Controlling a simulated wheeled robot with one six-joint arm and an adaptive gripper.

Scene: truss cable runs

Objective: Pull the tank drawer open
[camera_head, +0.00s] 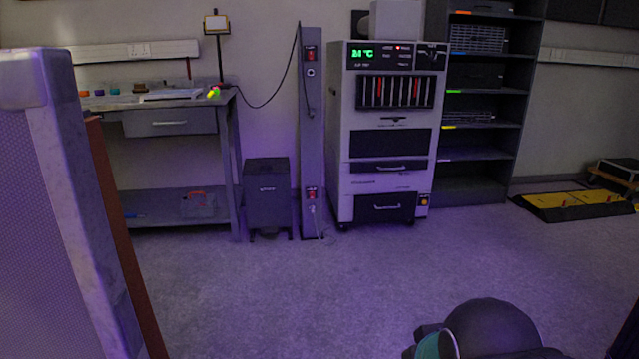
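A white machine (341,120) with a green display stands against the back wall, right of the middle. Its front has a dark drawer (369,213) with a handle at the bottom, and a dark panel with a handle (389,167) above that. Both look closed. I see no readable label telling which is the tank drawer. Only a dark rounded part of my arm with a teal band shows at the bottom right, well apart from the machine. My gripper is not in view.
A grey post (312,150) and a dark box (267,195) stand left of the machine, beside a workbench (180,193). A dark shelf rack (483,188) is on its right. A yellow-and-black platform (575,205) lies far right. A large panel (60,220) blocks the near left. Open floor lies between.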

